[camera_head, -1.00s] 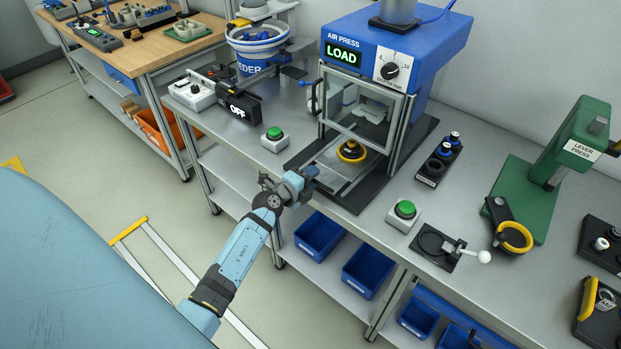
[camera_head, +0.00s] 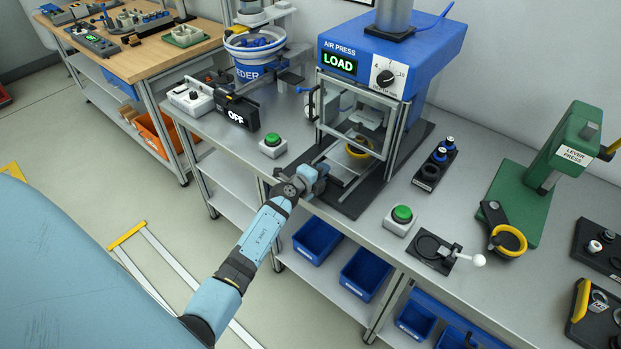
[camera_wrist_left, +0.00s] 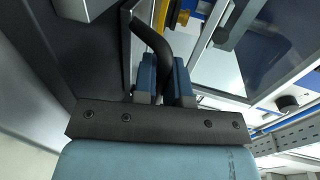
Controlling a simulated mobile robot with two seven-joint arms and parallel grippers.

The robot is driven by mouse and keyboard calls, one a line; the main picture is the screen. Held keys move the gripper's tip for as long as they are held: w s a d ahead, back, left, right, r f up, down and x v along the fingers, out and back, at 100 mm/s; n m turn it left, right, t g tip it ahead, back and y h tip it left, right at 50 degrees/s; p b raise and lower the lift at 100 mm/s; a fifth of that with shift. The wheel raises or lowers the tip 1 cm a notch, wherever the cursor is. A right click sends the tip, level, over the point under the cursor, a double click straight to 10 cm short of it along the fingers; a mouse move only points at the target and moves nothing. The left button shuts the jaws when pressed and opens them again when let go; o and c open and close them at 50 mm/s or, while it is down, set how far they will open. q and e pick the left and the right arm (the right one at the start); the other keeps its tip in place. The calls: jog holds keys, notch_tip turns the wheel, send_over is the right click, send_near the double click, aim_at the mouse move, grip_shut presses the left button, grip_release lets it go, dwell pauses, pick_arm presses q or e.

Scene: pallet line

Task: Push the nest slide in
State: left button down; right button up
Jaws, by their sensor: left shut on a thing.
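The air press (camera_head: 395,50) is blue, with a lit LOAD display and a clear guard on a metal frame. The nest slide (camera_head: 359,147) carries a round nest with a yellow ring and shows through the guard, inside the frame. Bare rails (camera_head: 345,187) lie in front of it. My left gripper (camera_head: 318,172) is low at the front of the press, by the table edge. In the left wrist view its fingers (camera_wrist_left: 165,80) are shut on a curved black handle (camera_wrist_left: 152,38). How the handle joins the slide is hidden. My right gripper is not in view.
Green buttons stand left (camera_head: 273,145) and right (camera_head: 399,219) of the press. A black holder with blue-topped parts (camera_head: 436,163) is to its right, then a green lever press (camera_head: 548,180). A switch box reading OFF (camera_head: 237,111) and a feeder bowl (camera_head: 255,45) are to the left.

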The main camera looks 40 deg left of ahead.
aim_at(339, 163)
pick_arm(q)
jog(key=x, duration=0.2)
jog(key=r+x, duration=0.1)
jog(key=x, duration=0.5)
jog(key=shift+w+d+r, duration=0.1)
jog(key=shift+w+r, duration=0.2)
jog(key=shift+r, duration=0.15)
jog(key=c, duration=1.3)
grip_release()
jog(key=shift+w, duration=0.1)
jog(key=shift+o, duration=0.6)
jog(key=shift+w, duration=0.1)
jog(key=shift+s, duration=0.5)
jog(key=p+v, duration=0.3)
jog(key=v, duration=0.8)
jog(key=shift+s+p, duration=0.2)
jog(key=shift+p, duration=0.15)
jog(key=shift+v, duration=0.75)
